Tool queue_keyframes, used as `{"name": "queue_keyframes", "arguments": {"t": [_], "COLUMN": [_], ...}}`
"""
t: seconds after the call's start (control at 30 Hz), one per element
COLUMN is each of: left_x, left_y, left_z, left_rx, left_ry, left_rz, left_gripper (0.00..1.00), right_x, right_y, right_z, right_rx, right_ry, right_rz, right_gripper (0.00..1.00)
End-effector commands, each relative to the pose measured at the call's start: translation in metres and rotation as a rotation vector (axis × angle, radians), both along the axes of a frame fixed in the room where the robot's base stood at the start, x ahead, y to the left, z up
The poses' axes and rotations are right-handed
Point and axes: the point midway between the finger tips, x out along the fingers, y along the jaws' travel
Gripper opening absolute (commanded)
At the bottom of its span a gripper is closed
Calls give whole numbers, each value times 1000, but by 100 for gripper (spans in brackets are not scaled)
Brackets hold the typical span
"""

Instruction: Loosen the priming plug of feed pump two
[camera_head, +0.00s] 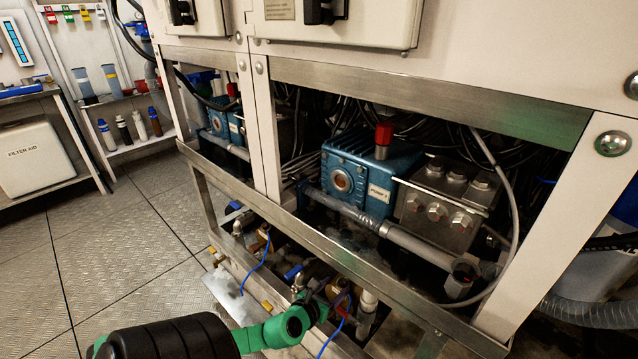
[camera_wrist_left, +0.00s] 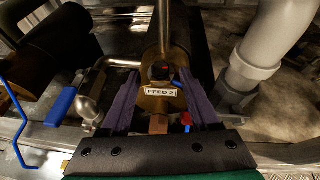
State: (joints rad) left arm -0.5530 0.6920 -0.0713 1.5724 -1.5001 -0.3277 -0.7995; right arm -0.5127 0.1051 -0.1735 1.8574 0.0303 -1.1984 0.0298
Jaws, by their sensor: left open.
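The brass feed pump labelled "FEED 2" (camera_wrist_left: 160,104) is in the middle of the left wrist view. My left gripper (camera_wrist_left: 160,82) is open, with one dark finger on each side of the pump body and plug. Contact cannot be told. In the head view my left gripper (camera_head: 327,297) reaches low under the frame, and the brass pump (camera_head: 340,287) shows partly behind it. My right gripper is in neither view.
A steel rail (camera_head: 300,232) crosses above the pump bay. A blue-handled valve (camera_wrist_left: 62,106) stands left of the pump, and a grey pipe (camera_wrist_left: 255,65) stands right. A blue wire (camera_head: 258,265) hangs nearby. The floor at left is clear.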

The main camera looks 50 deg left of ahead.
Motion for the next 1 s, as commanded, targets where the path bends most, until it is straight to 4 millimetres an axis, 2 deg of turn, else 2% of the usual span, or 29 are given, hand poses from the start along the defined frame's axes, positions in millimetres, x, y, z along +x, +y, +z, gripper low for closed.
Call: {"name": "queue_keyframes", "arguments": {"t": [0.2,0.4,0.53,0.8,0.87,0.97,1.0], "left_x": [-56,-90,-97,-96,-95,-100,-107], "left_y": [-13,-21,-22,-20,-10,22,36], "left_z": [25,40,42,41,39,22,6], "left_rx": [1,0,0,-18,-84,-352,-509], "left_ry": [7,3,0,-3,-19,-76,-109], "left_rz": [-1,-1,1,22,99,407,585], "left_gripper": [62,62,62,62,62,62,62], "right_x": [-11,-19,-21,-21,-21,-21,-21], "right_y": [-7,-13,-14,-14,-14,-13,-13], "right_z": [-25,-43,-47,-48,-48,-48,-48], "right_rx": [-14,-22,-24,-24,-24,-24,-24], "right_ry": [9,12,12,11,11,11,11], "right_rz": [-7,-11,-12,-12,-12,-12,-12], "right_gripper": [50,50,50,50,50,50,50]}}
